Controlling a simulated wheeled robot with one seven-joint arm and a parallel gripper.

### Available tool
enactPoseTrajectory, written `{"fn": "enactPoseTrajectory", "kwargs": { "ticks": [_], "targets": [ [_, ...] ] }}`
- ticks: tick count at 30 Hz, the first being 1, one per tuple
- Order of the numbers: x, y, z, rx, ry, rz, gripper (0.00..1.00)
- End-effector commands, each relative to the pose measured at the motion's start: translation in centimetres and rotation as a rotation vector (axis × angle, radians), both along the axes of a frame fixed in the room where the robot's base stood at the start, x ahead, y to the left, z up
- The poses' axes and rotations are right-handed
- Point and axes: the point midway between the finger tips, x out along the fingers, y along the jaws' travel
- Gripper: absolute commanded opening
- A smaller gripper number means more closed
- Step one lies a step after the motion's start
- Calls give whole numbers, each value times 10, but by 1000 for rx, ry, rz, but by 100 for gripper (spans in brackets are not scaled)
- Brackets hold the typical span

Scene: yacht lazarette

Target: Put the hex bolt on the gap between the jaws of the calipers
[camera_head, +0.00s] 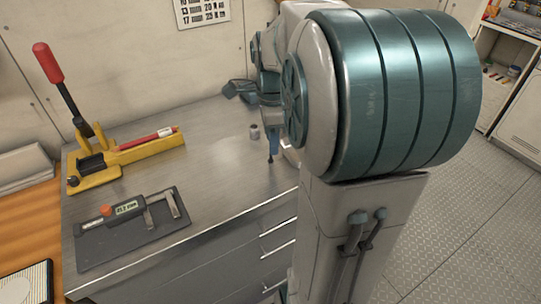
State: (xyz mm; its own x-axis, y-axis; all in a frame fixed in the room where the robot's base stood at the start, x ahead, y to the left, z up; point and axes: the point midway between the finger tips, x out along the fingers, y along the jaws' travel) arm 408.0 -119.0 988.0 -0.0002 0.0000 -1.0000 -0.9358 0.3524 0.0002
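The calipers (126,208), with a lit display and a red-orange knob, lie on a dark grey plate (105,240) at the front left of the metal bench. Their jaws point toward the right end of the plate, with a gap between them. My gripper (271,157) hangs low over the right part of the bench, well to the right of the calipers. It is small and mostly hidden by my arm, so I cannot tell its opening or whether it holds anything. I cannot make out the hex bolt for certain.
A small grey cylinder (254,131) stands just left of my gripper. A yellow tool with a red-handled lever (125,155) stands at the back left; a red marker-like item (152,138) lies on it. The bench middle (215,160) is clear. Drawers with handles lie below the front edge.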

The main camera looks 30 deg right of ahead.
Motion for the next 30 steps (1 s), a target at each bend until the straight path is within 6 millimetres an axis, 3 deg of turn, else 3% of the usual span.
{"fn": "enactPoseTrajectory", "kwargs": {
  "ticks": [12, 20, 24, 25, 30],
  "targets": [
    [7, 0, -50, 1, 2, 1, 37],
    [8, 0, -53, 0, 0, 1, 37],
    [8, 0, -53, 0, 0, 1, 4],
    [8, 0, -53, 0, 0, 1, 0],
    [8, 0, -53, 0, 0, 1, 0]
  ]
}}
